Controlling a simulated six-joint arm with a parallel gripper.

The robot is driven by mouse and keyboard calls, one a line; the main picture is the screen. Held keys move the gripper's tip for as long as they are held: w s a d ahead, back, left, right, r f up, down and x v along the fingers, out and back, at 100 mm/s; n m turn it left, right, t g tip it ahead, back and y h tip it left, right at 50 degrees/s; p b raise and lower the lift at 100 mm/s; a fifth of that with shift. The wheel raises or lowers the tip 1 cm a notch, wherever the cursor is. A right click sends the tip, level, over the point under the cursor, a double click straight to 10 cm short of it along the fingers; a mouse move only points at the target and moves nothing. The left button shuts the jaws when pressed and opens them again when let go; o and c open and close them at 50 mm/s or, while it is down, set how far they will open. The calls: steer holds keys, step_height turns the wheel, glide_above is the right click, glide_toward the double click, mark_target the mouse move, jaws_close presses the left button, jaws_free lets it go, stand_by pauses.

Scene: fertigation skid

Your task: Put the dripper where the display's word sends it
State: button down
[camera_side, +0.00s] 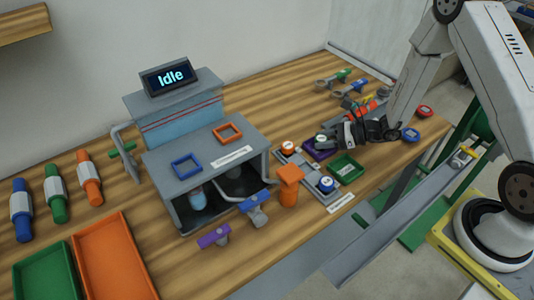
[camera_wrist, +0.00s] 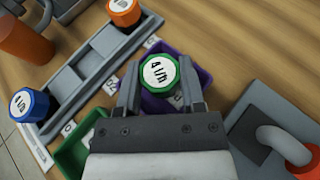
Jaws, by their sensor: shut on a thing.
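The display (camera_side: 172,77) on the grey skid reads "Idle". My gripper (camera_wrist: 160,88) is shut on a green dripper (camera_wrist: 159,71) with a white face marked "4 l/h". The dripper is over the purple tray (camera_wrist: 204,78); I cannot tell whether it touches it. In the side view my gripper (camera_side: 328,138) is at the purple tray (camera_side: 311,153), and the dripper is mostly hidden. The green tray (camera_side: 358,171) stands in front; it also shows in the wrist view (camera_wrist: 67,158).
A grey rack (camera_wrist: 88,73) holds an orange dripper (camera_wrist: 122,10) and a blue dripper (camera_wrist: 28,104), with an empty place between. An orange post (camera_side: 289,186) stands beside it. A grey block with a curved handle (camera_wrist: 275,135) is at the wrist view's right.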

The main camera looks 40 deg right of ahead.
steer(key=shift+f, duration=0.35)
steer(key=shift+c, duration=1)
jaws_free()
steer(key=shift+r, duration=0.1)
steer(key=shift+r, duration=0.15)
steer(key=v, duration=1.2)
